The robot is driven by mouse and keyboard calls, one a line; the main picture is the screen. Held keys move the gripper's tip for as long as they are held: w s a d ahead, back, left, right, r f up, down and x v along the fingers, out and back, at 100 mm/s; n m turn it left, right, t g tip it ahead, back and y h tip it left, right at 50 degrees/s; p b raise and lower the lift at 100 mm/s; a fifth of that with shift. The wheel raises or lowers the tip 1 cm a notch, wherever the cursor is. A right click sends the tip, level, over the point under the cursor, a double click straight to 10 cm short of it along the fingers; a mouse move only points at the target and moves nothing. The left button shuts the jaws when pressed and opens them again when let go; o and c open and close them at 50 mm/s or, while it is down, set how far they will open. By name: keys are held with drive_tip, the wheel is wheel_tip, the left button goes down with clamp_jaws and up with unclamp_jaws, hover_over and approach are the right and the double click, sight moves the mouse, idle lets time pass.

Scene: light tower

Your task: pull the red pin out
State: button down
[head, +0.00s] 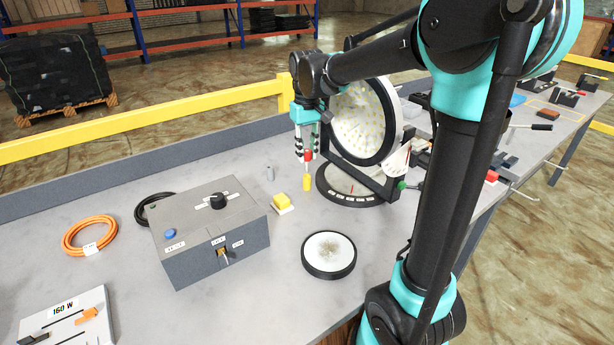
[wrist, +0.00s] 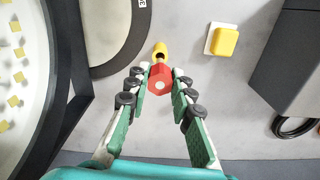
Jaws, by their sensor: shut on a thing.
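The red pin (head: 308,156) is between the fingertips of my gripper (head: 307,150), which points down above the bench. In the wrist view the pin shows as a red hexagonal head (wrist: 160,79) with a pale dot, with the fingers of my gripper (wrist: 159,82) closed on its two sides. A small yellow piece (head: 307,183) is just below the pin, and it also shows beyond the red head in the wrist view (wrist: 160,50). I cannot tell whether the pin's lower end is still inside anything.
The round lamp (head: 360,120) on its dark base ring (head: 345,199) stands close right of my gripper. A yellow block (head: 283,201) on a white plate and a grey control box (head: 210,238) are to the left. A round white disc (head: 329,252) lies in front.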

drive_tip(key=shift+r, duration=0.95)
